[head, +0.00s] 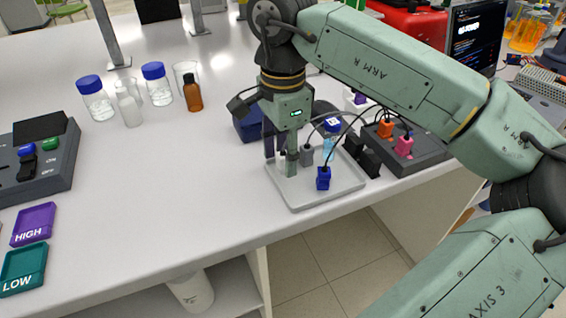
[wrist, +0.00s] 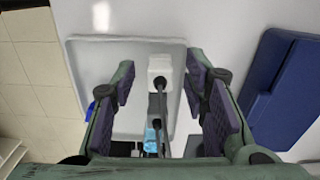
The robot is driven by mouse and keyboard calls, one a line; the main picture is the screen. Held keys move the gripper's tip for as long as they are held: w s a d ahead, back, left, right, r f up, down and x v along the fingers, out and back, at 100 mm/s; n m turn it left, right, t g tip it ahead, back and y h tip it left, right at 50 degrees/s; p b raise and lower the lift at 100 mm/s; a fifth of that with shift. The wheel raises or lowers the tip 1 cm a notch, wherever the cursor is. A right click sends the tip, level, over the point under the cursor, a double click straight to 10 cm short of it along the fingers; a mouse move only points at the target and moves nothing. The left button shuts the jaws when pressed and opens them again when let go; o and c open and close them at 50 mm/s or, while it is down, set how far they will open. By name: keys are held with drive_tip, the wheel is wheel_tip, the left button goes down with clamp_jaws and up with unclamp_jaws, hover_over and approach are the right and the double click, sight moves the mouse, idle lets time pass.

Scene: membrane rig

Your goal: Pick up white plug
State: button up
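The white plug (wrist: 159,66) sits on the pale tray (wrist: 90,55) in the wrist view, with a dark cable running from it. My gripper (wrist: 163,85) is open above it, one finger on each side, with clear gaps between the pads and the plug. In the head view my gripper (head: 281,155) points down over the tray (head: 306,203), and its fingers hide most or all of the white plug.
A grey plug (head: 307,154), a light blue plug (head: 328,148) and a blue plug (head: 323,178) are close by on the tray, with cables arching above. A dark socket box (head: 415,157) with orange and pink plugs is to the right. A navy block (wrist: 283,90) lies beside the tray.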

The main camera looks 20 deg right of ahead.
drive_tip(key=c, duration=0.9)
